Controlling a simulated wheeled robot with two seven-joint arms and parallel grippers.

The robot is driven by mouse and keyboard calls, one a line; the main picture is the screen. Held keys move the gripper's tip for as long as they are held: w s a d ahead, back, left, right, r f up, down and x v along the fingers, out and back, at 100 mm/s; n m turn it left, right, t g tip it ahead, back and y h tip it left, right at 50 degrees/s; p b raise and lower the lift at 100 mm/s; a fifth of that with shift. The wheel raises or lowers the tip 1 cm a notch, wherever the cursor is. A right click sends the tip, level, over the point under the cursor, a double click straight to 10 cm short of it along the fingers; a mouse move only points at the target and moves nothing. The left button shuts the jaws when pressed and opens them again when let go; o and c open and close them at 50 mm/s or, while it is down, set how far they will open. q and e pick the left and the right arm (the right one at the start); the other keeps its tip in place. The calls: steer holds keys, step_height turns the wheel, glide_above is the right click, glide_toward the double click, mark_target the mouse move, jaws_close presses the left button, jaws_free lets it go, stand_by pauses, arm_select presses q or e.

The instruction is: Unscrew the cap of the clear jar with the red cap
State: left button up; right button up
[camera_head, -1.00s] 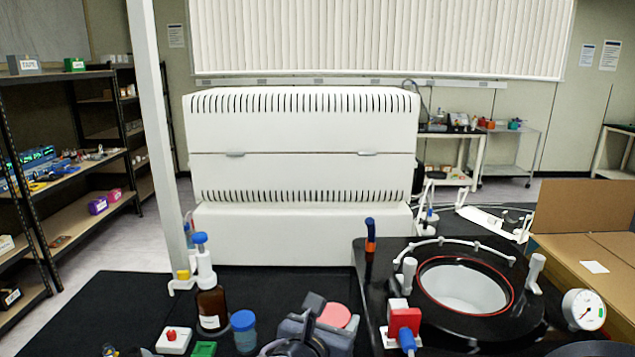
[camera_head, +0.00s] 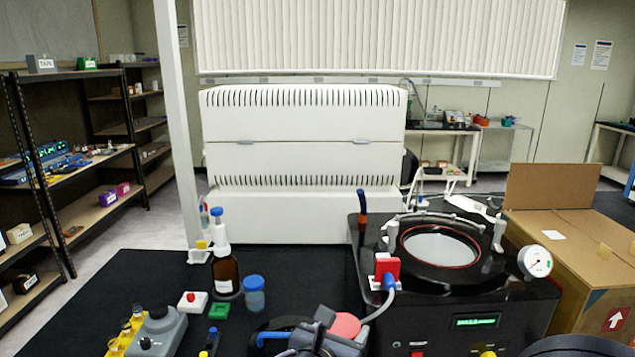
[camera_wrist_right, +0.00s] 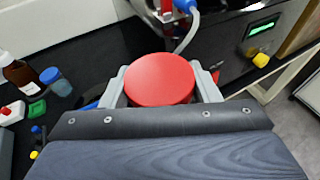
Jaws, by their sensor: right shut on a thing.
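The red cap (camera_wrist_right: 160,79) of the jar sits between the two fingers of my right gripper (camera_wrist_right: 162,88) in the right wrist view, and the fingers are shut on its sides. The cap also shows as a red disc (camera_head: 345,326) in the head view, at the bottom centre, beside my right gripper (camera_head: 322,330). The clear jar body is hidden below the cap and gripper, so I cannot tell whether the cap is still joined to it. My left gripper is not in view.
The black freeze dryer (camera_head: 400,300) with its open round chamber stands right behind the gripper. A blue-capped container (camera_head: 254,296), a brown bottle (camera_head: 226,275) and a small green block (camera_head: 218,311) stand to the left. A cardboard box (camera_head: 560,240) is at the right.

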steer(key=d+f+m+g+h, duration=0.2)
steer(key=d+f, duration=0.6)
steer(key=f, duration=0.2)
steer(key=d+f+m+g+h, duration=0.2)
steer(key=d+f+m+h, duration=0.1)
steer(key=d+f, duration=0.5)
step_height(320, 180, down, 3)
steer(key=shift+w+f, duration=0.1)
steer(key=shift+w, duration=0.2)
step_height(320, 180, down, 5)
steer(key=b, duration=0.5)
steer(key=shift+a+r, duration=0.1)
steer(key=shift+r, duration=0.1)
steer(key=shift+a, duration=0.1)
